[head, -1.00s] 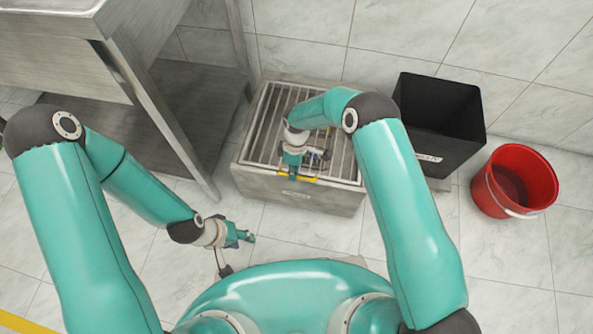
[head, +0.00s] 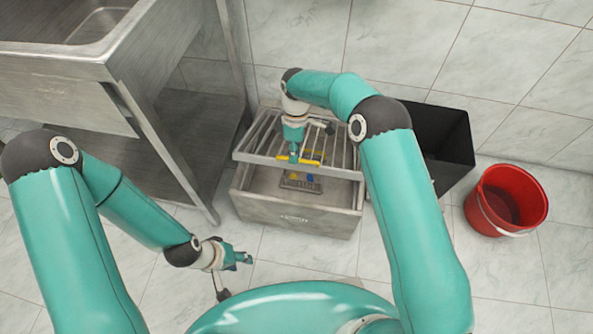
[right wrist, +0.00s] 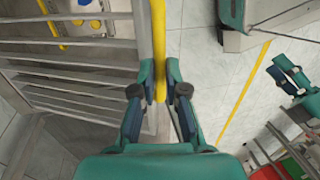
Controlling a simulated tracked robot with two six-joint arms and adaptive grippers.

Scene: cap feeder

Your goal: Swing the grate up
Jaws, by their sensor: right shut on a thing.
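The grate (head: 258,158) is a metal frame of parallel bars over a grey box (head: 290,216). Its front edge is raised clear of the box's front rim, so it stands tilted. A yellow handle bar (head: 309,161) runs along its front edge. My right gripper (head: 295,158) is at that bar. In the right wrist view the gripper (right wrist: 160,92) has its fingers closed on the yellow handle (right wrist: 158,35), with the grate's bars (right wrist: 75,58) to the left. My left gripper (head: 243,258) hangs empty over the floor in front of the box; its finger gap is too small to judge.
Inside the box a small drain plate (head: 301,184) with blue and yellow bits shows under the grate. A black bin (head: 455,140) stands right of the box, and a red bucket (head: 507,200) further right. A steel sink table (head: 130,60) stands at the left.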

